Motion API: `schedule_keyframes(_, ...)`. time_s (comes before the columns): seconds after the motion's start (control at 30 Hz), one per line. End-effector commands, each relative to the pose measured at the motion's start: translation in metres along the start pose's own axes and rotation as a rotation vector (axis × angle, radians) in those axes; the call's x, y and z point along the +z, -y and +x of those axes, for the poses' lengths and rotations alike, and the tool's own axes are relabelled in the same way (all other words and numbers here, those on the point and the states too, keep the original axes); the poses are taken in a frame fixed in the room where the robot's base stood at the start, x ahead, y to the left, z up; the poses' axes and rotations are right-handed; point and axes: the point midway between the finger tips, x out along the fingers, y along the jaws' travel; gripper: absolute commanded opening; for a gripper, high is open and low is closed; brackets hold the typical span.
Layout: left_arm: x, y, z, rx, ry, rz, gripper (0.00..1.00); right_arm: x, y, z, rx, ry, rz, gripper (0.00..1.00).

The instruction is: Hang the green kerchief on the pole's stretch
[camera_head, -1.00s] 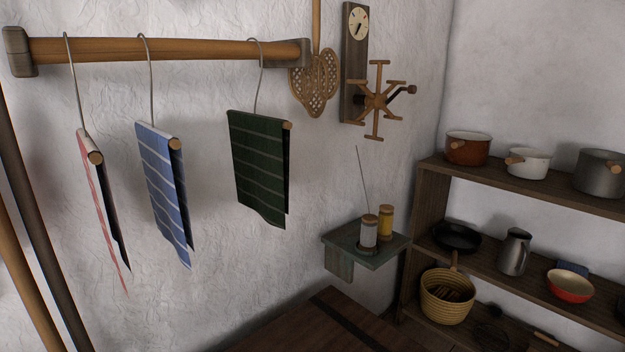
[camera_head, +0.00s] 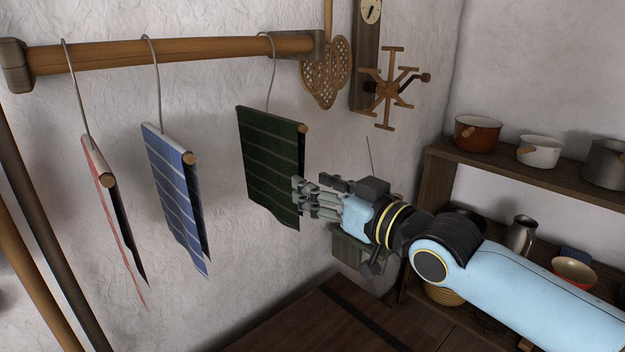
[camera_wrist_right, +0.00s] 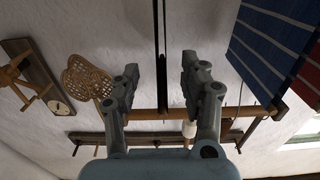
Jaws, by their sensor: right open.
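The green kerchief (camera_head: 268,160), dark with pale stripes, hangs over a small wooden rod. A thin wire hook (camera_head: 271,75) runs from it up to the right end of the wooden pole (camera_head: 180,51). My right gripper (camera_head: 304,197) is open, its fingertips at the kerchief's lower right edge. In the right wrist view a thin dark strip (camera_wrist_right: 162,35), seemingly the kerchief edge-on, runs between the open fingers (camera_wrist_right: 160,78); contact cannot be told. My left gripper is not in view.
A blue striped kerchief (camera_head: 172,190) and a red and white one (camera_head: 104,185) hang to the left. A rug beater (camera_head: 325,75) and a wooden reel (camera_head: 388,88) are on the wall at right. Shelves with pots (camera_head: 478,134) stand further right.

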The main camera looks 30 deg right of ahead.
Motion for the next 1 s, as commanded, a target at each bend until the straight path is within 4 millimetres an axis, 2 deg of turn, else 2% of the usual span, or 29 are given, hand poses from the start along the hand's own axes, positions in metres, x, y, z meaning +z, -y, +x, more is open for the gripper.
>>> schedule_keyframes(0.13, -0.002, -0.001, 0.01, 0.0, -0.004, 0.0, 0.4, -0.004, 0.001, 0.013, -0.002, -0.015, 0.001, 0.44)
schedule_keyframes(0.23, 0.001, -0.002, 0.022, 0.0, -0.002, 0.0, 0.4, -0.002, 0.001, 0.03, -0.004, -0.014, 0.001, 0.44)
schedule_keyframes(0.4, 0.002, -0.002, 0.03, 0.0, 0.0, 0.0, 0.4, -0.003, 0.001, 0.064, -0.002, -0.012, 0.003, 0.44)
schedule_keyframes(0.6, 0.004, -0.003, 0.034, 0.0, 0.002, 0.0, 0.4, -0.004, 0.001, 0.094, -0.002, -0.009, 0.001, 0.44)
schedule_keyframes(0.8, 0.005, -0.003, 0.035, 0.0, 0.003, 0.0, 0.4, -0.005, 0.002, 0.107, -0.003, -0.009, 0.0, 0.44)
schedule_keyframes(1.0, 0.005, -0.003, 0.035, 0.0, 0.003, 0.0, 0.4, -0.005, 0.002, 0.107, -0.003, -0.009, 0.0, 0.44)
